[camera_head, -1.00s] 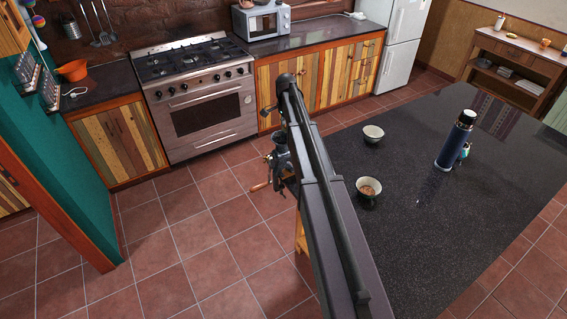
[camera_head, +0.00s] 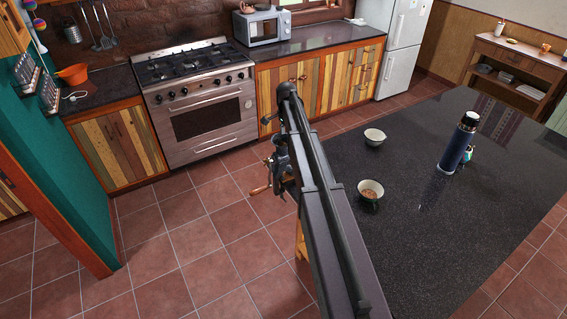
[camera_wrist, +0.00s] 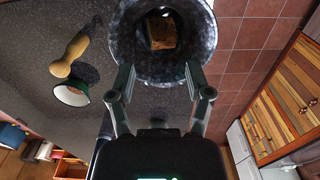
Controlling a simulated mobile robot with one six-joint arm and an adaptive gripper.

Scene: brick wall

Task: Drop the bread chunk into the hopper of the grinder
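The dark metal grinder (camera_head: 281,162) stands at the counter's left edge in the head view, partly behind my arm. In the wrist view its round hopper (camera_wrist: 122,42) lies just beyond my gripper, with its mouth facing the camera. The brown bread chunk (camera_wrist: 164,29) shows inside the hopper's mouth, apart from my fingers. My gripper (camera_wrist: 160,78) is open and empty, with its two fingers spread at the hopper's near rim. In the head view the gripper is hidden by my arm.
Open tiled floor lies left of the counter.

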